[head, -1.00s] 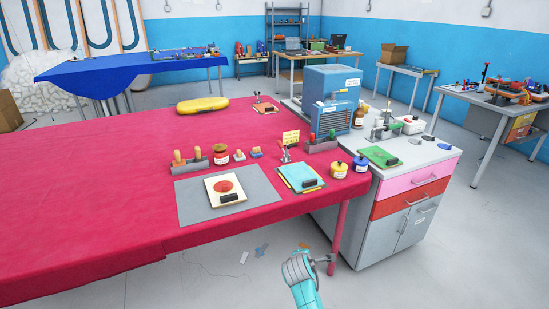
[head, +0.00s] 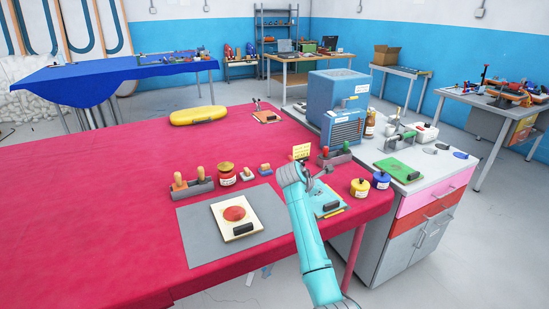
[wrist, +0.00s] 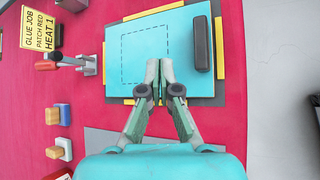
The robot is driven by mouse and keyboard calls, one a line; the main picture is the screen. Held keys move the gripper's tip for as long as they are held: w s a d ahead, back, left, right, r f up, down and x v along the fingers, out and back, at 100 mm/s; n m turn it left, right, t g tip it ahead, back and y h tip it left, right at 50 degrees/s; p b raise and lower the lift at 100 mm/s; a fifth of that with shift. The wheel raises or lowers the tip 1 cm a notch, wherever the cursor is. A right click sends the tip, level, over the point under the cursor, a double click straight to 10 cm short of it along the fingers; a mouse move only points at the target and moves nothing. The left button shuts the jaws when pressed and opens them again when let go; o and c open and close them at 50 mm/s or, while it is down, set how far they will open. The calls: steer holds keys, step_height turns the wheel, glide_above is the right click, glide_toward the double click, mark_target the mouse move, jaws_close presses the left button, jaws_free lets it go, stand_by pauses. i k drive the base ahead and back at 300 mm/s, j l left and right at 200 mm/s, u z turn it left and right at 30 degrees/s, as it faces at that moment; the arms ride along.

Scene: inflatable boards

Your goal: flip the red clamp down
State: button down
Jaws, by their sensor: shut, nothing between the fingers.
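The clamp with a red handle (wrist: 69,60) and metal base stands at the upper left of the wrist view, beside the cyan board (wrist: 190,50). From above I cannot tell how steeply its handle stands. In the head view my arm hides most or all of the clamp. My gripper (wrist: 160,72) is shut and empty over the cyan board, to the right of the clamp and apart from it. In the head view my gripper (head: 322,176) is over the far part of the cyan board (head: 328,203).
A yellow sign (wrist: 42,30) reading "GLUE JOB PATCH RED HEAT 1" stands by the clamp. A black-handled block (wrist: 202,44) lies on the cyan board. Stamps (wrist: 60,148), a grey mat (head: 195,235) and yellow and blue jars (head: 359,187) are near. The red table's left side is clear.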

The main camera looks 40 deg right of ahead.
mark_target(290, 157)
steer(key=i, duration=0.85)
